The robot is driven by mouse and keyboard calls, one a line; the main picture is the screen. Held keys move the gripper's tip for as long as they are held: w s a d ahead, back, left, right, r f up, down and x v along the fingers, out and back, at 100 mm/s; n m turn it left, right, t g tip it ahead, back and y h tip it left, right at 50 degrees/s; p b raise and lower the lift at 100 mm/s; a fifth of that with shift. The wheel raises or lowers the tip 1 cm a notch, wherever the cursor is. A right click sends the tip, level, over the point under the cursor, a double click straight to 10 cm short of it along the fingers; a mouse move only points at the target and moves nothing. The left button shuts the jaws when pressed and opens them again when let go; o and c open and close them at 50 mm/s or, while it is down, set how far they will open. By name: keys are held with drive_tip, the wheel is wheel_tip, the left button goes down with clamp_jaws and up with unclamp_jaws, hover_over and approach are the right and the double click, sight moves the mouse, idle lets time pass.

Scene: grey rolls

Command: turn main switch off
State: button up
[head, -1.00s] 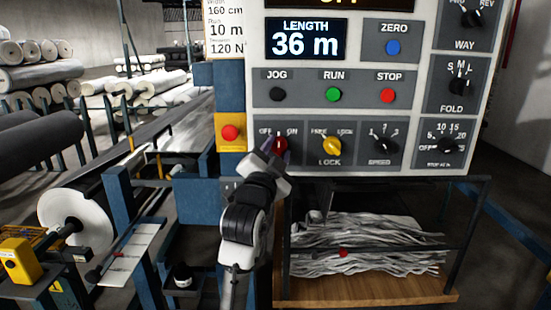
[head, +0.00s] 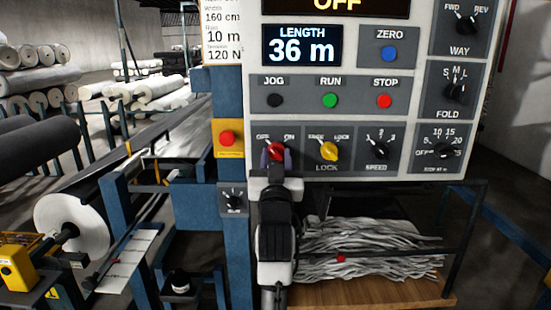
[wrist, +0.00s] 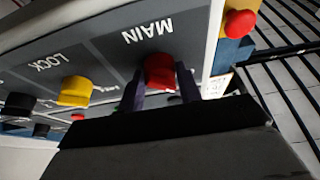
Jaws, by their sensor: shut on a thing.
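The main switch (head: 276,151) is a red knob on the lower left of the white control panel, with OFF marked at its upper left and ON at its upper right. It also shows in the wrist view (wrist: 160,70), below the upside-down word MAIN. My gripper (head: 276,157) is shut on this knob, one dark purple finger on each side. In the wrist view the fingers (wrist: 160,88) straddle the red knob. The fingers partly hide the knob, so its exact pointing is hard to tell. The display (head: 337,4) at the top reads OFF.
The yellow lock knob (head: 328,151) sits close to the right, then the black speed knob (head: 377,151). A red button on a yellow box (head: 227,139) is close to the left. A shelf with grey strips (head: 370,245) stands below the panel.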

drive_tip(key=shift+n, duration=0.3)
drive_tip(key=o, duration=1)
drive_tip(key=shift+s, duration=0.1)
drive_tip(key=b+v, duration=0.4)
drive_tip(key=v, duration=0.9)
drive_tip(key=shift+s+d+f, duration=0.15)
drive_tip(key=shift+s+f, duration=0.05)
drive_tip(key=shift+s, duration=0.1)
